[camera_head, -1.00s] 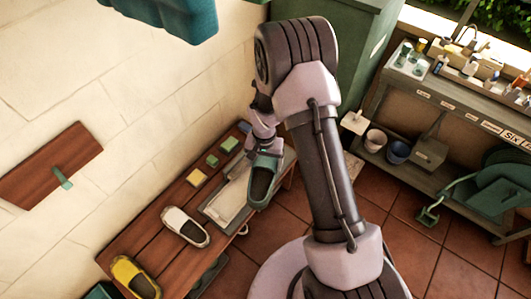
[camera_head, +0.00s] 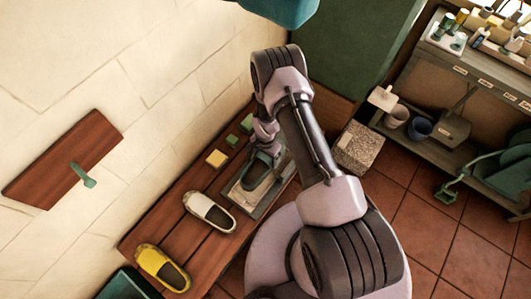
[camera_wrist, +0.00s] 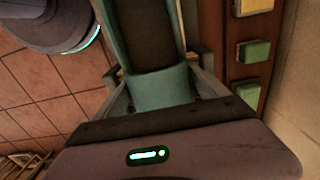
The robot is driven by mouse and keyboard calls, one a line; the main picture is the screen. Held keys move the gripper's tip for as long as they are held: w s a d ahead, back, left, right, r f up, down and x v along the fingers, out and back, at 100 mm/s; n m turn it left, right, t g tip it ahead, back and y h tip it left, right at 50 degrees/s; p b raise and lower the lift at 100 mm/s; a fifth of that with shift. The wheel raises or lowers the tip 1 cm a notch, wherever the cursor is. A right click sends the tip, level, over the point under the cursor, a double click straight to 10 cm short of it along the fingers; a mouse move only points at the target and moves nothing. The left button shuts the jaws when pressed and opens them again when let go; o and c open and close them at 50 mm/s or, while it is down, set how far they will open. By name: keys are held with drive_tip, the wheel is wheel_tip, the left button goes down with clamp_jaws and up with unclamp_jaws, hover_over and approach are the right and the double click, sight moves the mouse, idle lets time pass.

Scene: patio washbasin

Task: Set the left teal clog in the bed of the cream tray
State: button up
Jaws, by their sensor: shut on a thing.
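The teal clog (camera_head: 257,174) is in my gripper (camera_head: 265,148), which is shut on its heel end. In the head view the clog lies over the bed of the cream tray (camera_head: 240,208), within its rim. I cannot tell whether the clog touches the bed or is a little above it. In the wrist view the clog (camera_wrist: 162,85) runs upward between the two fingers, its dark opening facing the camera. The wrist view shows little of the tray.
The tray is on a reddish wooden bench (camera_head: 180,240) along the wall. A white clog (camera_head: 209,212) and a yellow clog (camera_head: 162,268) lie to its lower left. A yellow block (camera_head: 217,158) and several green blocks (camera_head: 246,122) lie behind it.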

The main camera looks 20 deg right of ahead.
drive_tip(key=shift+s+d+f+b, duration=0.1)
drive_tip(key=shift+f+b, duration=0.6)
drive_tip(key=shift+f, duration=0.95)
drive_tip(key=shift+f+b, duration=1.2)
drive_tip(key=shift+f, duration=0.6)
drive_tip(key=o, duration=1.5)
drive_tip(key=shift+c, duration=0.2)
drive_tip(key=shift+r, duration=0.1)
